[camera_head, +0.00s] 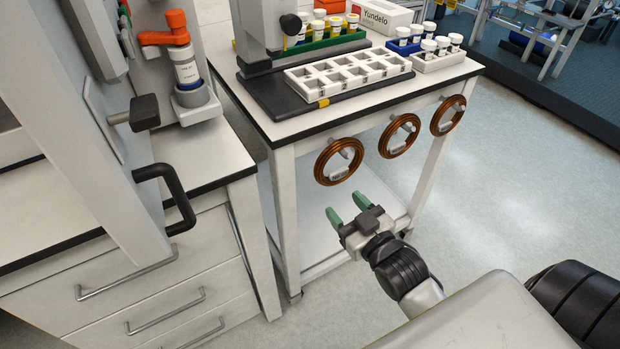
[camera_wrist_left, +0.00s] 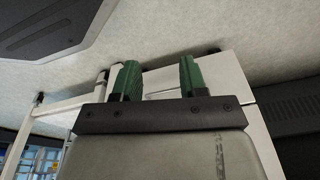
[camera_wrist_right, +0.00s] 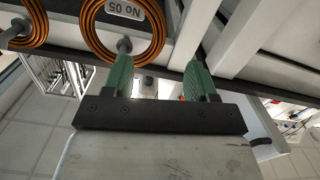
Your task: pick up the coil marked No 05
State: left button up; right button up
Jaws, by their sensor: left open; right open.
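Three copper-coloured coils hang in a row from pegs on the front side of the white table. The nearest coil (camera_head: 321,167), leftmost in the head view, has a white tag. In the right wrist view the coil (camera_wrist_right: 153,46) carries a tag that reads No 05, upside down. My right gripper (camera_head: 347,205) is open and empty, just below and in front of this coil. Its green fingers also show in the right wrist view (camera_wrist_right: 158,66), apart from the coil. My left gripper (camera_wrist_left: 160,76) is open and empty in its own wrist view, and out of the head view.
The middle coil (camera_head: 382,146) and the far coil (camera_head: 435,125) hang to the right. The table (camera_head: 270,130) bears a white vial rack (camera_head: 318,80) and other racks. A drawer cabinet (camera_head: 200,255) stands at left. Open floor (camera_head: 530,180) lies to the right.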

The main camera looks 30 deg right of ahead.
aim_at(322, 177)
jog(key=w, duration=0.6)
jog(key=shift+a+r, duration=0.1)
jog(key=shift+r, duration=0.15)
jog(key=w, duration=0.3)
jog(key=shift+w+a+r+b, duration=0.1)
jog(key=shift+w+a+b, duration=0.1)
jog(key=shift+w+b, duration=0.15)
jog(key=shift+w, duration=0.5)
jog(key=shift+c, duration=0.9)
pick_arm(q)
jog(key=r, duration=0.1)
jog(key=w+r, duration=0.1)
jog(key=shift+w+d+r, duration=0.15)
jog(key=shift+w+r, duration=0.15)
jog(key=shift+r, duration=0.1)
pick_arm(e)
grip_shut()
